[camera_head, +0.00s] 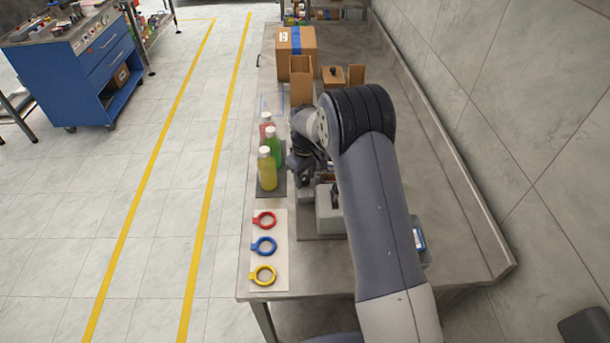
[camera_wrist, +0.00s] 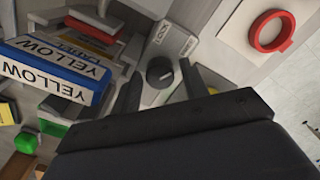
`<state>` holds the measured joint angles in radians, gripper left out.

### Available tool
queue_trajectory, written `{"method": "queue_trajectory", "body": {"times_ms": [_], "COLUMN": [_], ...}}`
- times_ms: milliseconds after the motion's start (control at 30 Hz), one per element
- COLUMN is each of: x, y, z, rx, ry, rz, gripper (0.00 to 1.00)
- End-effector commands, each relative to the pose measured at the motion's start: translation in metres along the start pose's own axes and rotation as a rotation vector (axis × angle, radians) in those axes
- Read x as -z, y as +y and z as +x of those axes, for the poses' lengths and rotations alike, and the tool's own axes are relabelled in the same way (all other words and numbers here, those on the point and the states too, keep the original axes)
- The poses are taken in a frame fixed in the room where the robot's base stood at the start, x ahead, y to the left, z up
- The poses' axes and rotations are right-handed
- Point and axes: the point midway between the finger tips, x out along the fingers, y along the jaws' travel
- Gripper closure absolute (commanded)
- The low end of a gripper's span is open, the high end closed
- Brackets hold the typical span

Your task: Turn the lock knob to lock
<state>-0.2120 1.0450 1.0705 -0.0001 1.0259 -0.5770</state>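The lock knob (camera_wrist: 160,73) is a round dark knob on a light grey plate (camera_wrist: 178,43) in the wrist view. In the head view my arm hides the knob, and a grey box-like fixture (camera_head: 328,213) shows beside the arm.
A red ring (camera_head: 264,220), blue ring (camera_head: 264,246) and yellow ring (camera_head: 263,275) lie on a white board. Yellow (camera_head: 266,170), green (camera_head: 272,147) and red (camera_head: 266,127) bottles stand behind them.

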Motion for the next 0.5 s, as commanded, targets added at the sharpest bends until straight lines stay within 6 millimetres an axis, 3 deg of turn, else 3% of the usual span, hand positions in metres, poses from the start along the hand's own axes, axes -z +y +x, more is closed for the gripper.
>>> {"method": "queue_trajectory", "body": {"times_ms": [400,500], "x": [0.0,0.0], "y": [0.0,0.0], "z": [-0.0004,-0.0003], "rx": [0.0,0.0], "ry": [0.0,0.0], "rz": [0.0,-0.001], "gripper": [0.92,0.94]}}
